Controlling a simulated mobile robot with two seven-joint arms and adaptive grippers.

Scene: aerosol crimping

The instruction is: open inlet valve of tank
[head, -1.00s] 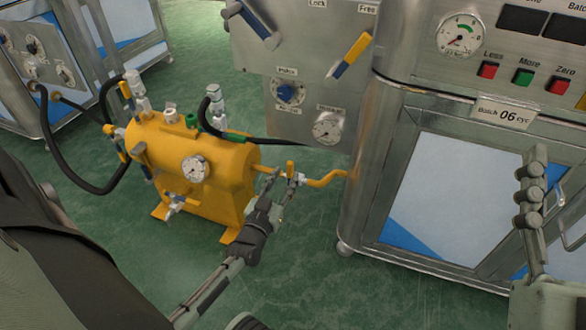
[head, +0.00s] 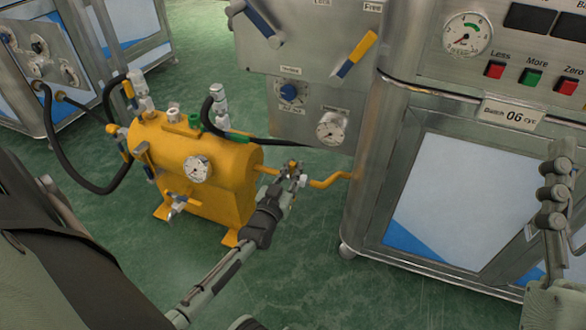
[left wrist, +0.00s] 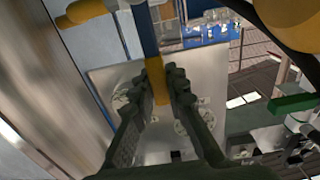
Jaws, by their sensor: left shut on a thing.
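The yellow tank (head: 215,160) stands on the floor at left centre in the head view, with a gauge and several small valves on it. My right gripper (head: 557,185) is raised at the right edge, apart from the tank.
The steel machine (head: 365,190) fills the right, with a gauge, coloured buttons and a batch label. Its panel carries another yellow and blue lever (head: 355,58). A black hose (head: 70,170) loops left of the tank. Green floor in front of the tank is free.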

